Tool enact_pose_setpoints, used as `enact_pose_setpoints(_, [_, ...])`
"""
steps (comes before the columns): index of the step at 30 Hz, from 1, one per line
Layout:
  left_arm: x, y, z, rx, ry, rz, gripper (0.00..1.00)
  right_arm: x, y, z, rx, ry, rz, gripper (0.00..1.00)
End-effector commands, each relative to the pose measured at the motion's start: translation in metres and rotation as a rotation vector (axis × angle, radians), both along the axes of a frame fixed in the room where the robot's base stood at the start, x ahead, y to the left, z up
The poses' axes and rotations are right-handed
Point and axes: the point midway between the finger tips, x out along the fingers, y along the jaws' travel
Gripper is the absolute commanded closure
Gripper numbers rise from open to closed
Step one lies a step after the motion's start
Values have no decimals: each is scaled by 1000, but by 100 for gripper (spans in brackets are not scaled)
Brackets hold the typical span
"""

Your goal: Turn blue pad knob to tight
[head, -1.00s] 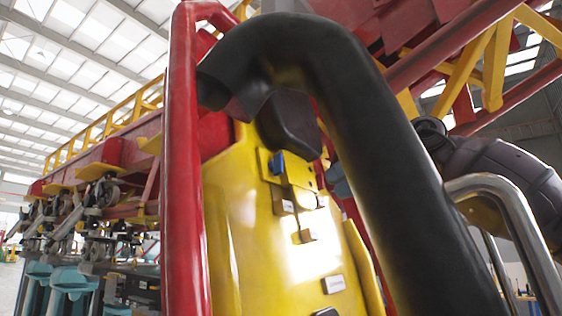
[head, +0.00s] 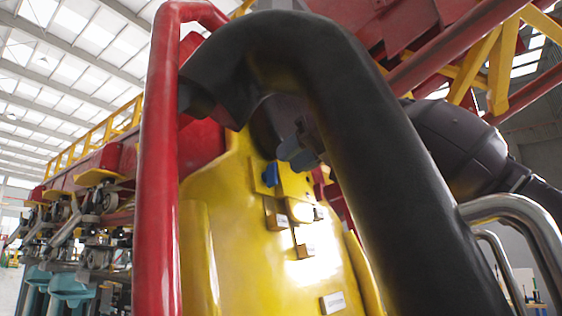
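The small blue knob (head: 270,174) sits on the upper part of the yellow seat-back panel, seen through the opening of the black padded restraint (head: 385,150). It looks slightly tilted. My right gripper (head: 300,152) shows as grey-blue fingers just above and right of the knob, apart from it in the picture. The restraint hides much of my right arm, and I cannot tell how far the fingers are spread. Small labelled blocks (head: 276,214) sit below the knob; their text is unreadable. My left gripper is not in view.
A red upright bar (head: 160,160) stands to the left of the yellow panel (head: 240,240). A bent metal handle (head: 515,215) is at the lower right, close to my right arm. The coaster train's wheels and red frame extend back on the left.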

Motion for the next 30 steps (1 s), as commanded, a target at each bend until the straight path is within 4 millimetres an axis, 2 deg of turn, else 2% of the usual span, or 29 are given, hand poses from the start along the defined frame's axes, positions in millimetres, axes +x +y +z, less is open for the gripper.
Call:
enact_pose_setpoints(3, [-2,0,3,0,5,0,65,9,13,-5,1,2,2,65])
enact_pose_setpoints(7, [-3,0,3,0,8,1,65,14,21,-10,0,1,0,65])
enact_pose_setpoints(19, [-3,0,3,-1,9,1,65,17,25,-12,1,1,0,65])
enact_pose_setpoints(26, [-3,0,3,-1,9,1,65,17,25,-12,1,1,0,100])
enact_pose_setpoints(30, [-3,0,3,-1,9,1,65,17,25,-12,1,1,0,100])
